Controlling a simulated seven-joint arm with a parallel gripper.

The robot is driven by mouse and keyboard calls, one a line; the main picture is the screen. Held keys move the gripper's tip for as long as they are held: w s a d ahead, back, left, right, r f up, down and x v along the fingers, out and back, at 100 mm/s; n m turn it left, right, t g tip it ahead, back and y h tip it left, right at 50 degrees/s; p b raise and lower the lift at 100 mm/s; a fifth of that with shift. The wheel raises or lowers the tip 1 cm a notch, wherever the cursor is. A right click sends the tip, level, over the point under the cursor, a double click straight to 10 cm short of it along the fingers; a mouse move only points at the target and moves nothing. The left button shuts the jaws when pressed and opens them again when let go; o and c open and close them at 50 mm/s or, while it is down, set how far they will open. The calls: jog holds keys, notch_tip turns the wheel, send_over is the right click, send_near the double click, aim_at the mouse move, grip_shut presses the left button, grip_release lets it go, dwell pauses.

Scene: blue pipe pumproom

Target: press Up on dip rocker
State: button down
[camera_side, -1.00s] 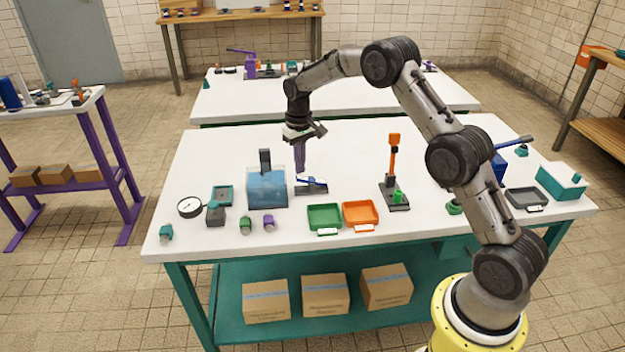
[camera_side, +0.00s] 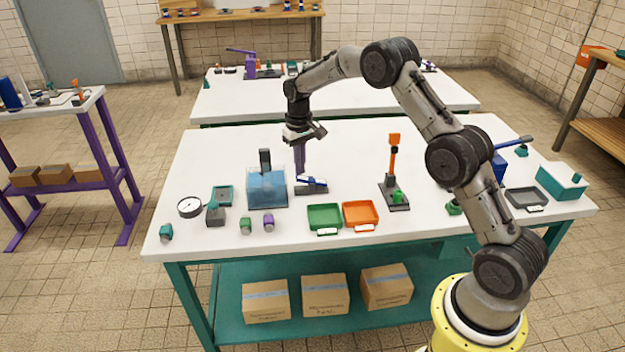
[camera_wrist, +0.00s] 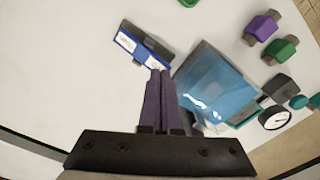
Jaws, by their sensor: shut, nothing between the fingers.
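The dip rocker (camera_side: 313,182) is a blue rocker with white label patches on a dark grey base. It lies on the white table, just right of the clear tank of blue liquid (camera_side: 267,188). In the wrist view the rocker (camera_wrist: 130,42) has a label at each end; the lettering is too small to read surely. My gripper (camera_side: 300,172) is shut and empty, its purple fingers pointing down. In the wrist view its fingertips (camera_wrist: 160,73) are at the rocker's near label end, partly covering it. I cannot tell whether they touch it.
The blue tank (camera_wrist: 208,85) stands close beside the fingers. A round gauge (camera_side: 189,207), green tray (camera_side: 324,229), orange tray (camera_side: 375,224) and orange-handled lever (camera_side: 394,160) stand around. The table behind the rocker is clear.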

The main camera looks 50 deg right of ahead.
aim_at(301, 177)
jog(key=shift+f, duration=1.55)
jog(key=shift+s+f, duration=0.1)
jog(key=shift+f, duration=0.05)
jog(key=shift+r, duration=4.45)
